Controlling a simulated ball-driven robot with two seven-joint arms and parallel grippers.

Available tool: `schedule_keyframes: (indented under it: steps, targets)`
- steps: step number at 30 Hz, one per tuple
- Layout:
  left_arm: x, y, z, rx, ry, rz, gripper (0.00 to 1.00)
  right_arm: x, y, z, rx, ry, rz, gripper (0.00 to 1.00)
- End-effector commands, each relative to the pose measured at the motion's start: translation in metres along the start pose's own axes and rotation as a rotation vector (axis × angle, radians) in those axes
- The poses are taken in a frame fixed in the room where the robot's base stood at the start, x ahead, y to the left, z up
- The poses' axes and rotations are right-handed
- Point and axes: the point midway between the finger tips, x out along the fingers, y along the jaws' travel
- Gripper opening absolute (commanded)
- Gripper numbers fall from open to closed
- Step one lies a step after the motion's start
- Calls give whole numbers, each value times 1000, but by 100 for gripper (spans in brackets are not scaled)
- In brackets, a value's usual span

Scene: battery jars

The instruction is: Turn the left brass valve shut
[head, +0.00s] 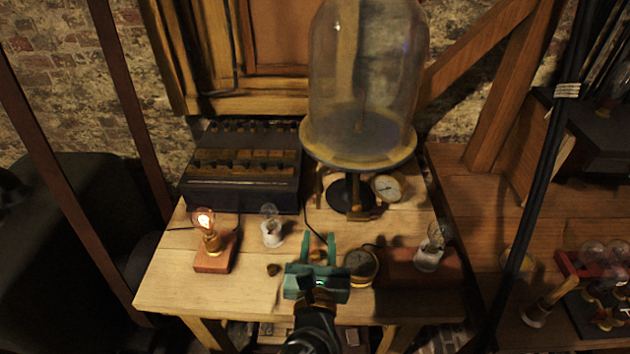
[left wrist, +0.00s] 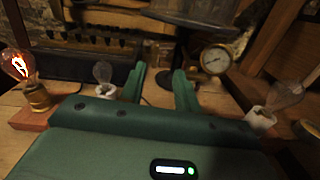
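A large glass bell jar (head: 366,75) stands on a round brass-rimmed plate (head: 358,157) with a dark stand under it. Small brass fittings show below the plate, one at its left side (head: 318,190) and one low at the right (head: 366,213); I cannot tell clearly which is the left valve. My green left gripper (head: 318,244) is over the table's front middle, nearer than the stand and apart from it. In the left wrist view its two fingers (left wrist: 159,85) stand apart with nothing held between them. My right gripper is not in view.
A lit bulb on a wooden block (head: 213,262) and a small clear bulb (head: 271,232) stand left of the gripper. A round brass instrument (head: 360,265) is close at its right. A dial gauge (head: 387,187) sits by the stand. A dark switch box (head: 240,188) is behind left.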

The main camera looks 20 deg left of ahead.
Motion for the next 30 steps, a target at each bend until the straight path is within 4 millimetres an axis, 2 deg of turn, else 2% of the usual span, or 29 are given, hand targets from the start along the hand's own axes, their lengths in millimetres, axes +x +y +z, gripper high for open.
schedule_keyframes:
  steps: [5,8,11,24,30]
  targets:
    - [1,4,-3,-75,13,22,32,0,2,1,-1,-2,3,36]
    - [9,4,-3,-82,11,22,32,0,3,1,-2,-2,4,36]
    - [25,4,-2,-81,8,21,32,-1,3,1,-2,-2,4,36]
    - [132,6,-5,-77,9,20,32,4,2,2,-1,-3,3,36]
    - [157,7,-5,-78,10,20,32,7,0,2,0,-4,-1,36]
